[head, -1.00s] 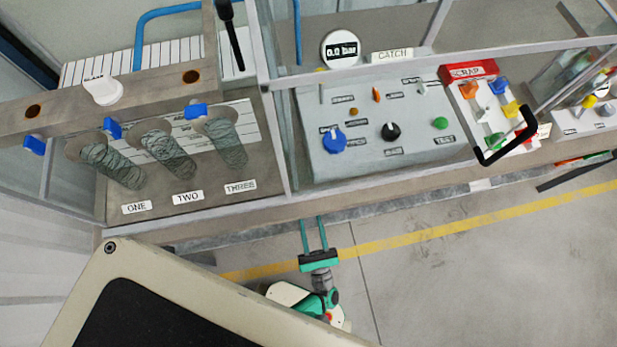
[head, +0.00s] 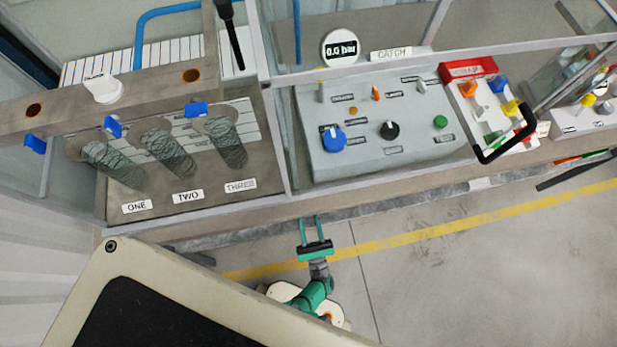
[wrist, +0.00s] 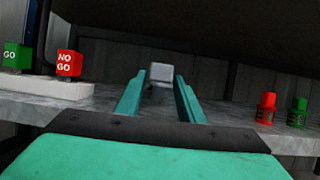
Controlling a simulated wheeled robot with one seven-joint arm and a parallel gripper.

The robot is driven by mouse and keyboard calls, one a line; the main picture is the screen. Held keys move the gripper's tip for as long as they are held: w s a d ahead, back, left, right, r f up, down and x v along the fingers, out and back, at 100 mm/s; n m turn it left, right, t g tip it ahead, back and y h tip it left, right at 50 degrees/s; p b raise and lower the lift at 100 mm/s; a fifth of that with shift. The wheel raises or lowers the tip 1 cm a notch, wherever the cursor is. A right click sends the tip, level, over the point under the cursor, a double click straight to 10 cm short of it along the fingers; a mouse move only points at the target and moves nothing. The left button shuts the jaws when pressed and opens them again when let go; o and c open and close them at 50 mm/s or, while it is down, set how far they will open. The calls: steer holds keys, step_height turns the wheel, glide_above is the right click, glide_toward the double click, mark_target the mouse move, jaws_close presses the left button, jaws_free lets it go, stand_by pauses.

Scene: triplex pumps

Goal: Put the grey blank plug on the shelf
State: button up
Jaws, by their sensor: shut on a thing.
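My gripper (wrist: 160,84) is shut on a small pale grey block, which looks like the grey blank plug (wrist: 161,72). The plug sits at the fingertips in the wrist view. A mottled grey slab, apparently the shelf (wrist: 220,110), runs across behind the fingers. I cannot tell whether the plug touches it. In the head view my gripper (head: 309,222) points at the front edge of the bench, and the plug cannot be made out there.
On the slab, green GO (wrist: 14,56) and red NO GO (wrist: 69,64) blocks stand left on a white base. A red bottle (wrist: 266,108) and a green bottle (wrist: 298,111) stand right. Above is a bench with a control panel (head: 385,165) and a black handle (head: 510,148).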

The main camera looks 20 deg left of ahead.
steer(key=shift+f, duration=0.75)
steer(key=o, duration=1.1)
steer(key=shift+r, duration=0.55)
steer(key=shift+d, duration=0.1)
